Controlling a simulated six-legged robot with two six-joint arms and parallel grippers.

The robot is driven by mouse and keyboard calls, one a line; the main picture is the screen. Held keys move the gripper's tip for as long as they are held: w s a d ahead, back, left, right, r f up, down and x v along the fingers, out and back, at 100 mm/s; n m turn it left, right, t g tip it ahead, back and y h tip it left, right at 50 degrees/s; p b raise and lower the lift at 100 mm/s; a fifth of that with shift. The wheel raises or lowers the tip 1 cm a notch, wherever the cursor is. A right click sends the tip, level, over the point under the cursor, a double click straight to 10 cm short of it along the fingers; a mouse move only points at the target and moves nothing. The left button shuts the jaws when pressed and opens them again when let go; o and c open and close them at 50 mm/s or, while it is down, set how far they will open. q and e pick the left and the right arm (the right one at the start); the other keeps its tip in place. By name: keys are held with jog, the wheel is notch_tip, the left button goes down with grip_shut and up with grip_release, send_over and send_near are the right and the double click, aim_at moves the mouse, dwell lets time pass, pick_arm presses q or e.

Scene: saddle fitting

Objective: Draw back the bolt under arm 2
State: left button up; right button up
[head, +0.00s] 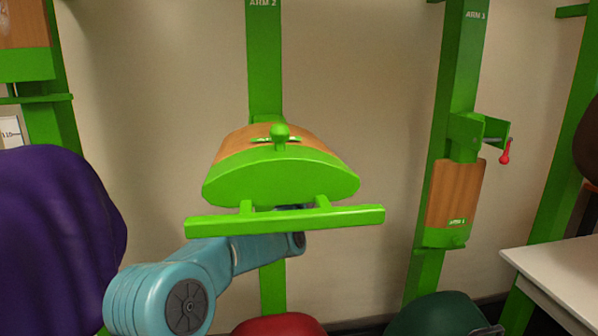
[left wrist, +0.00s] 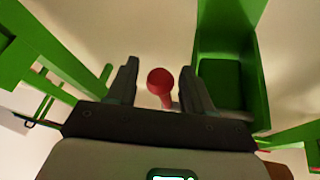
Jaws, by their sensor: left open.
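Arm 2 (head: 282,180) stands out from its green post, with a wooden top and green front plate. Its bolt is hidden behind it in the head view. The left wrist view shows the bolt's red knob (left wrist: 160,82) between the two dark fingers of my left gripper (left wrist: 159,68). The fingers are open, with a gap on each side of the knob. In the head view my blue left arm reaches under arm 2 from the left, and its gripper is hidden there. My right gripper is in neither view.
A green crossbar (head: 285,220) runs across the front of arm 2, just above my left arm. Arm 3 (head: 455,195) hangs folded down at right, with its own red handle (head: 505,152). A purple saddle-like shape (head: 55,240) stands at left and a white table (head: 560,265) at right.

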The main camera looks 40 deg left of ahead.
pick_arm(q)
grip_shut()
jog(key=w+d+p, duration=0.3)
jog(key=w+d, duration=0.3)
jog(key=w, duration=0.1)
jog(key=shift+w, duration=0.3)
grip_release()
